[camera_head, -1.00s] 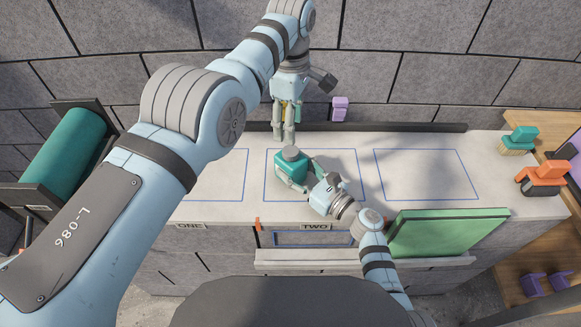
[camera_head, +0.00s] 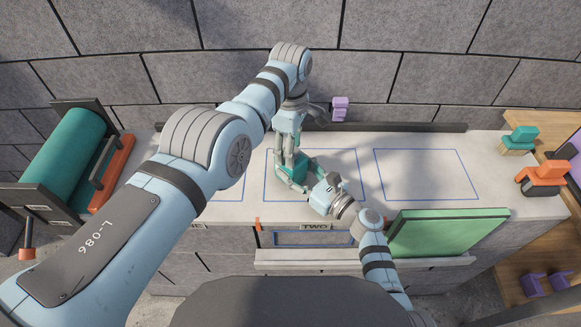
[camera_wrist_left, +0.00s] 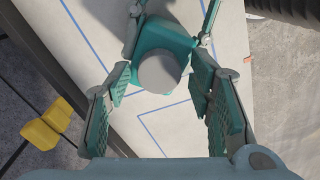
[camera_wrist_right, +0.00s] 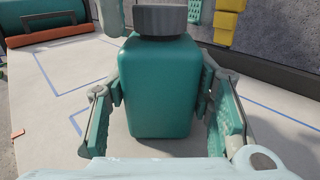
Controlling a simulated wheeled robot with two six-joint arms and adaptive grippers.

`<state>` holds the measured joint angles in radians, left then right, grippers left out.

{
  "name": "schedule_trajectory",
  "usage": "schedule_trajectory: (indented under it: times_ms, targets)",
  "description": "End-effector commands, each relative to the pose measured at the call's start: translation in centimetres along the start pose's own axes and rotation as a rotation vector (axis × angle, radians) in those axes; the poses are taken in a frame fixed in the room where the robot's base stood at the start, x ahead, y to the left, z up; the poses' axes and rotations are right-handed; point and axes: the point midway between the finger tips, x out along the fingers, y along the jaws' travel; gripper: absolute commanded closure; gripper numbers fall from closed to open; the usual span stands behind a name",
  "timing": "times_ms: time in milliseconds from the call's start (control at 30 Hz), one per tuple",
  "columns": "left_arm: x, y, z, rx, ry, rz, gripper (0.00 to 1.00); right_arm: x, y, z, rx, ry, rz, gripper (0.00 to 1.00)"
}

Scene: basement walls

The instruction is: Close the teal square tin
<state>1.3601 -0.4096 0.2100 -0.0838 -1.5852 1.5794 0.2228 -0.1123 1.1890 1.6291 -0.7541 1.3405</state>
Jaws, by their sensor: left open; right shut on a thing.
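The teal square tin (camera_head: 284,181) stands upright on the counter inside the middle blue outline. Its round grey lid (camera_wrist_right: 160,19) rests on top; I cannot tell whether it is fully closed. My right gripper (camera_wrist_right: 160,98) is shut on the tin's body, one finger on each side. My left gripper (camera_head: 291,158) is open and points down from above at the tin. In the left wrist view its fingers (camera_wrist_left: 160,88) stand apart on both sides of the grey lid (camera_wrist_left: 160,73). In the head view this gripper hides the lid.
Blue outlines (camera_head: 425,175) mark the pale counter (camera_head: 370,212); the right one is empty. A green panel (camera_head: 445,232) stands at the front right. A teal roller (camera_head: 65,155) is at the left. A purple object (camera_head: 340,108) is by the back wall.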

Motion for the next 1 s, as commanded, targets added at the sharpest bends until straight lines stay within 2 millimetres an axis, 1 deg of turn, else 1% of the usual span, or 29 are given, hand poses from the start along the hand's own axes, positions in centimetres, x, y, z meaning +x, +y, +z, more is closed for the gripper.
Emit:
schedule_trajectory:
  times_ms: [33,67,100,333,367,467,533,567,667,700,767,800,867,900,1000]
  targets:
    - [0.01,0.0,0.01,0.0,0.0,0.0,0.52,-0.04,0.03,-0.15,0.001,0.003,0.0,1.0]
    - [0.01,0.0,0.01,0.0,0.0,0.0,0.55,-0.04,0.03,-0.15,0.001,0.003,0.0,1.0]
    - [0.0,0.0,0.01,0.0,0.0,0.0,0.61,-0.04,0.03,-0.15,0.001,0.003,0.0,1.0]
    - [0.01,-0.04,0.02,0.0,-0.001,-0.002,0.98,-0.04,0.02,-0.15,0.001,0.003,0.0,1.0]
    - [0.01,-0.04,0.02,0.0,-0.001,-0.002,1.0,-0.04,0.01,-0.15,0.001,0.003,0.0,1.0]
    - [0.03,-0.06,0.02,0.03,-0.001,-0.003,1.0,-0.04,0.01,-0.15,0.001,0.003,-0.001,1.0]
    - [0.04,-0.08,0.02,0.13,-0.001,-0.003,1.0,-0.04,0.0,-0.15,0.001,0.003,-0.001,1.0]
    - [0.05,-0.08,0.02,0.203,-0.001,-0.004,1.0,-0.04,-0.01,-0.15,0.001,0.003,-0.001,1.0]
    - [0.08,-0.12,0.0,0.562,-0.002,-0.005,1.0,-0.04,-0.02,-0.15,0.001,0.003,-0.001,1.0]
    - [0.09,-0.13,0.0,0.747,-0.003,-0.005,1.0,-0.04,-0.02,-0.15,0.001,0.003,-0.002,1.0]
    - [0.12,-0.12,0.0,1.041,-0.004,-0.004,1.0,-0.04,-0.03,-0.15,0.001,0.003,-0.002,1.0]
    - [0.14,-0.12,-0.01,1.239,-0.004,-0.004,1.0,-0.04,-0.03,-0.15,0.001,0.003,-0.002,1.0]
    - [0.18,-0.13,0.0,1.531,-0.005,-0.003,1.0,-0.04,-0.04,-0.15,0.001,0.003,-0.002,1.0]
    - [0.19,-0.16,-0.02,1.718,-0.006,-0.004,1.0,-0.04,-0.05,-0.15,0.001,0.003,-0.002,1.0]
    - [0.25,-0.16,-0.01,2.12,-0.007,-0.002,1.0,-0.04,-0.06,-0.15,0.001,0.003,-0.003,1.0]
